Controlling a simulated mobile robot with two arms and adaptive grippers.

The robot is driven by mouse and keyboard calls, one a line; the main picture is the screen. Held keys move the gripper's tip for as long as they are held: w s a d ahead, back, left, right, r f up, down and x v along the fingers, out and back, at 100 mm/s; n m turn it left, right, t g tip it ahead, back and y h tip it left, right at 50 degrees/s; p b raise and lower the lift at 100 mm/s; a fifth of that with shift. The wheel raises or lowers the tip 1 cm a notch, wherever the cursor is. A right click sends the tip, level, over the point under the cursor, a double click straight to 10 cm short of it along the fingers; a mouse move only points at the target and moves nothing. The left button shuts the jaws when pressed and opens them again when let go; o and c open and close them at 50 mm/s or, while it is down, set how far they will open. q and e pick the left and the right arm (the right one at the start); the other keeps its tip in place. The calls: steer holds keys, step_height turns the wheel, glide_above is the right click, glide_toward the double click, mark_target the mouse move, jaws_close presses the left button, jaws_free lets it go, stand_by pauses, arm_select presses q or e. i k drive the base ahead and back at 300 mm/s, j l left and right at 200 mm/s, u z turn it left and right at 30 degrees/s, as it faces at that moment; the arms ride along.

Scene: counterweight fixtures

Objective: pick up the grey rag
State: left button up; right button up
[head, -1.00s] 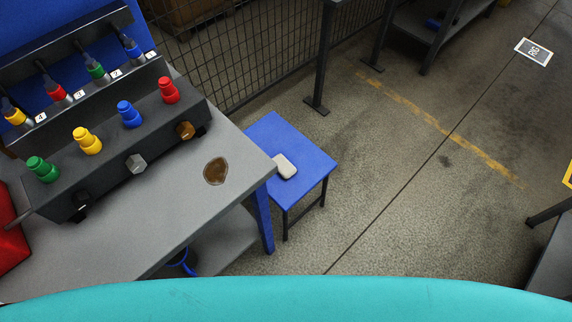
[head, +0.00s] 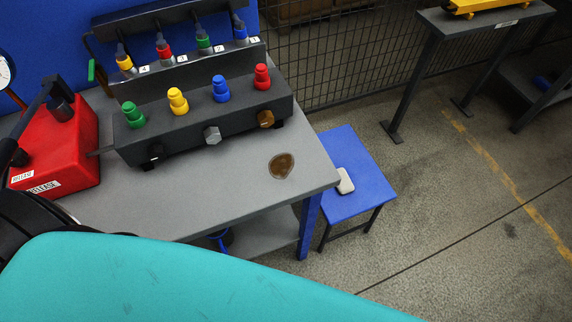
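A small folded pale grey rag (head: 345,181) lies on the left side of a low blue stool (head: 366,162). The stool stands on the floor just right of a grey workbench (head: 225,190). Neither of my grippers shows in the head view. Nothing is seen touching the rag.
A brown puddle (head: 281,166) lies on the bench near its right end. A dark fixture (head: 190,122) with coloured knobs and a red box (head: 60,150) stand on the bench. A wire fence (head: 340,50) is behind. The floor right of the stool is clear.

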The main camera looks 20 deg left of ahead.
mark_target(346, 186)
steer(key=u, duration=0.75)
steer(key=i+l+u, duration=0.1)
steer(key=l+u, duration=1.65)
steer(key=k+j, duration=0.05)
steer(key=j, duration=0.05)
